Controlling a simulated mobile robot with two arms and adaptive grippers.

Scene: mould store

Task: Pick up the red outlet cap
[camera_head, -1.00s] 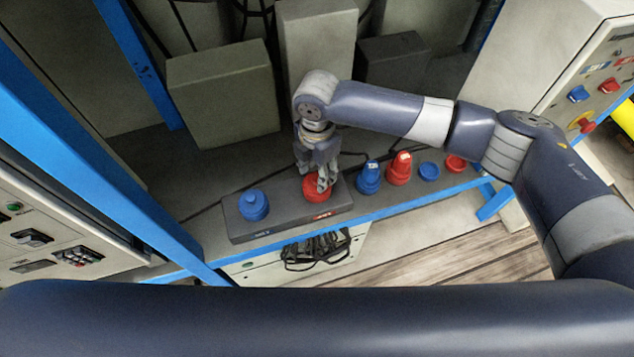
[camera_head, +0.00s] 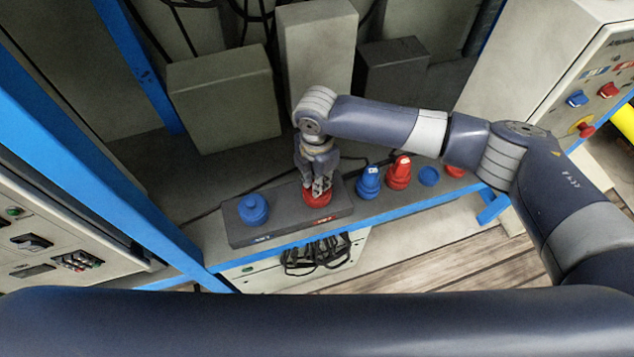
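A red cap (camera_head: 318,198) sits on the right part of a dark grey block on the shelf; I take it for the red outlet cap. My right gripper (camera_head: 317,190) points down at it from above, with its fingertips at the cap's top. The fingers hide part of the cap, and I cannot tell whether they grip it. A blue cap (camera_head: 253,209) sits on the left part of the same block (camera_head: 284,222). My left gripper is not in view.
Right of the block stand a blue stepped piece (camera_head: 368,182) and a red stepped piece (camera_head: 399,173), then a blue disc (camera_head: 429,176) and a partly hidden red disc (camera_head: 454,171). Grey boxes (camera_head: 222,98) stand behind. A blue rail (camera_head: 400,211) edges the shelf.

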